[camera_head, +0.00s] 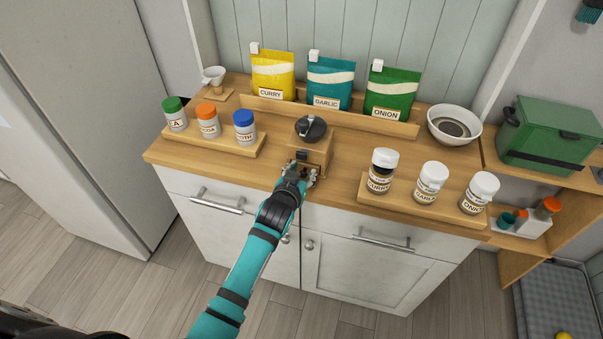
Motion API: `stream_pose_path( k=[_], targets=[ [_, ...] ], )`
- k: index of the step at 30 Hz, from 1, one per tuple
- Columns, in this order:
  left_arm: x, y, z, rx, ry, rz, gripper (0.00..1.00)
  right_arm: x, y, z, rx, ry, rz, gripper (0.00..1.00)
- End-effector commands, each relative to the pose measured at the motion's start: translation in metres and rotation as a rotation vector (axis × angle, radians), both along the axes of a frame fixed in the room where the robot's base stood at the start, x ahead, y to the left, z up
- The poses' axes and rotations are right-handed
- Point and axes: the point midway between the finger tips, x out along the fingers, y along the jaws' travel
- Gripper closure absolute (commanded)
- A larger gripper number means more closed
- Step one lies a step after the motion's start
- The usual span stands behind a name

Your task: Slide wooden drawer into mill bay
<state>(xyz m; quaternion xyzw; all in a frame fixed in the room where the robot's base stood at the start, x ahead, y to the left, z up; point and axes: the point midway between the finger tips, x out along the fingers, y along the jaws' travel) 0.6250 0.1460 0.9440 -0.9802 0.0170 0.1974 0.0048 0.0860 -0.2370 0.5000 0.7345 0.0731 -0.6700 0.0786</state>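The wooden mill (321,152) stands near the middle of the counter, with a dark rounded top (311,127). A small dark part (302,155) shows on its front, just above my gripper. My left gripper (302,172) is right at the lower front of the mill, reaching in from below. Its fingers and wrist cover the mill's bay, and I cannot make out the wooden drawer as a separate piece. Whether the fingers are shut on something is too small to tell. My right gripper is not in view.
On the wooden counter (345,170) are a left rack (212,140) with several capped jars, a right rack (420,212) with white-lidded jars, and bags behind: yellow (273,72), teal (329,80), green (391,90). A bowl (454,125) stands at right.

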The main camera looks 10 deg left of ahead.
Motion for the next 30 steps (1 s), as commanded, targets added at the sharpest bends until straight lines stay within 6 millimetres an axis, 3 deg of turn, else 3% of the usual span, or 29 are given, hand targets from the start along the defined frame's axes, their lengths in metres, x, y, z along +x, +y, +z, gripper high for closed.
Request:
stream_pose_path(
  k=[10,14,30],
  targets=[
    [-0.001,0.0,0.0,0.0,0.001,0.0,0.5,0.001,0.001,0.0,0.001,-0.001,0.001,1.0],
    [-0.01,0.0,0.003,0.0,0.001,0.0,0.5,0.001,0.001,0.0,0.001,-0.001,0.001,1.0],
    [-0.101,0.003,0.042,0.0,0.0,0.0,0.5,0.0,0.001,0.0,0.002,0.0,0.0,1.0]
  ],
)
